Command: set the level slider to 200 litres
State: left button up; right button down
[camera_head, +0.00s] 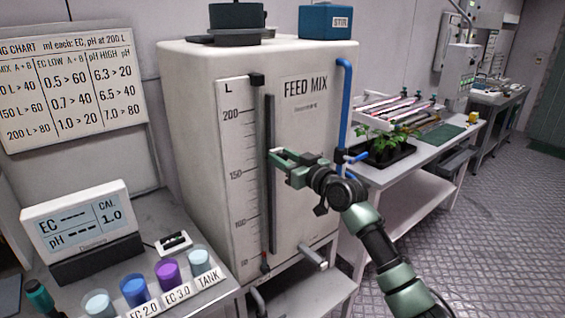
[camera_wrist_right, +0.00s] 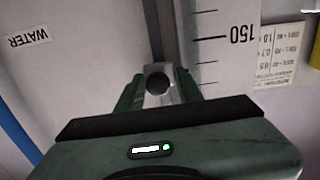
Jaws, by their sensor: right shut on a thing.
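The white FEED MIX tank (camera_head: 300,120) has a litre scale (camera_head: 236,145) on its front, with 200 near the top and 150 and 100 below. A dark vertical slot (camera_head: 271,215) runs beside the scale. My right gripper (camera_head: 274,156) is at this slot, near the height of the 150 mark. In the right wrist view its fingers (camera_wrist_right: 157,86) are shut on the dark round slider knob (camera_wrist_right: 157,81), and the 150 mark (camera_wrist_right: 239,34) shows to the upper right. The head view hides most of the knob behind the fingers. My left gripper is not in view.
A blue pipe (camera_head: 343,110) runs down the tank's right side. A meter (camera_head: 85,230) and several coloured cups (camera_head: 167,272) stand on the bench at lower left. A dosing chart (camera_head: 75,90) hangs on the wall. A plant tray (camera_head: 388,153) sits on the table to the right.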

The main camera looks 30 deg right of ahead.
aim_at(274, 103)
notch_tip(274, 103, up, 14)
jog(key=p, duration=0.7)
jog(key=shift+d+r+p, duration=0.1)
jog(key=shift+d+p, duration=0.05)
jog(key=shift+p, duration=0.25)
jog(key=shift+r, duration=0.15)
jog(key=shift+d+r, duration=0.1)
jog(key=shift+r, duration=0.05)
jog(key=c, duration=1.2)
grip_release()
jog(key=shift+f, duration=0.2)
jog(key=shift+f, duration=0.1)
jog(key=shift+s, duration=0.15)
